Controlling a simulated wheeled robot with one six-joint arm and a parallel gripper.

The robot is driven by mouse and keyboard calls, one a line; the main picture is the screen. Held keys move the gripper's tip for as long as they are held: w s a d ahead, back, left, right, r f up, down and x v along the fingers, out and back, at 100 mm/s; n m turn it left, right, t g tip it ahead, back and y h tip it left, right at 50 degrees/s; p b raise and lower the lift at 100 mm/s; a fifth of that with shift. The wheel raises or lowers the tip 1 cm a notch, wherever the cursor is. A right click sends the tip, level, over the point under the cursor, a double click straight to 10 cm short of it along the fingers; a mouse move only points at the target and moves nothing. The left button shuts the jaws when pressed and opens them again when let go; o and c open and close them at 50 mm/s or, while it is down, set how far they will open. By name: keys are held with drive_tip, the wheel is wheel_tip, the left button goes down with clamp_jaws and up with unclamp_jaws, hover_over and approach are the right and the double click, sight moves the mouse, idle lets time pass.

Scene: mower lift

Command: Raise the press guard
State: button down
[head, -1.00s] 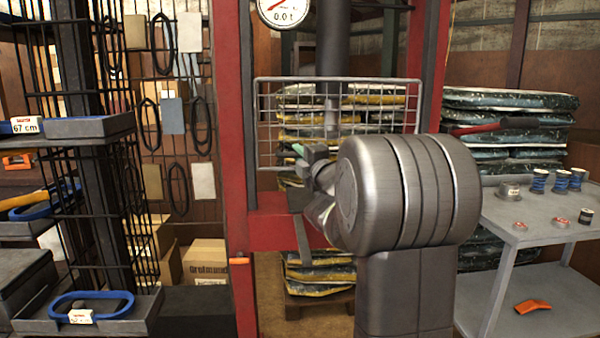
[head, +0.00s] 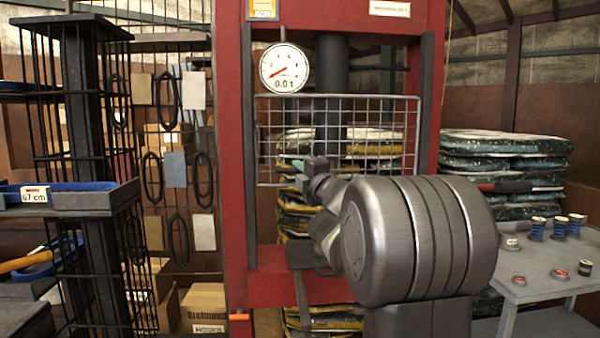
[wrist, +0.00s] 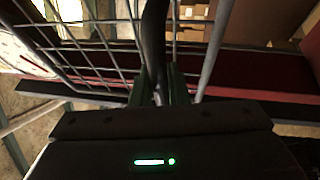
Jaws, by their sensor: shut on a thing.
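The press guard (head: 385,141) is a grey wire-mesh panel. It hangs across the opening of the red press (head: 234,200), with a clear gap between its lower edge and the red cross beam (head: 268,285). My gripper (head: 300,168) is at the guard's lower left part in the head view. In the wrist view my gripper (wrist: 160,88) is shut on a dark bar (wrist: 154,40) between its green-sided fingers, beside the mesh. The bar appears to be the guard's handle. My wrist hides part of the guard's lower edge.
A rack with trays (head: 95,200) stands left. A grey table (head: 540,260) with spools and small tins stands right. Stacked bags (head: 500,165) lie behind.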

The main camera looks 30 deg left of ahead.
drive_tip(key=c, duration=1.4)
unclamp_jaws()
drive_tip(key=shift+d, duration=0.1)
drive_tip(key=v, duration=1.3)
drive_tip(key=shift+s+d+b, duration=0.2)
drive_tip(key=shift+d+b, duration=0.1)
drive_tip(key=shift+b, duration=0.05)
drive_tip(key=x, duration=1.3)
drive_tip(key=shift+a+f+p, duration=0.1)
drive_tip(key=shift+p, duration=0.25)
drive_tip(key=shift+w+a, duration=0.25)
drive_tip(key=shift+a, duration=0.1)
drive_tip(key=shift+d, duration=0.1)
